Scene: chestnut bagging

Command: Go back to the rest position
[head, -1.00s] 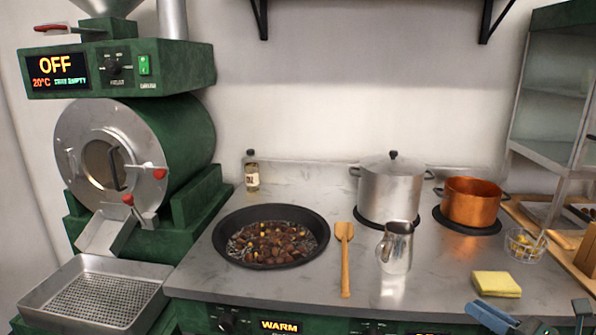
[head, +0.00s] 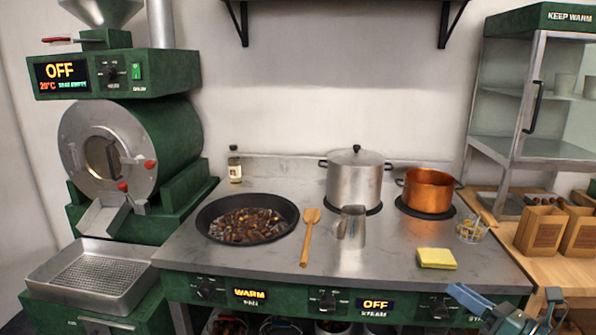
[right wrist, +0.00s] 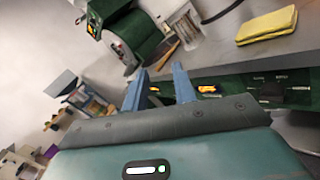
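My right gripper (head: 467,297) is at the lower right of the head view, in front of the counter's front edge and below the yellow sponge (head: 436,258). In the right wrist view its two blue fingers (right wrist: 159,70) stand apart with nothing between them. It touches nothing that I can see. My left gripper is not in view.
The steel counter (head: 270,268) bears a black pan (head: 204,225) of chestnuts, a wooden spatula (head: 307,240), a steel jug (head: 352,228), a steel pot (head: 353,185) and a copper pot (head: 428,190). The green roaster (head: 160,140) is at left.

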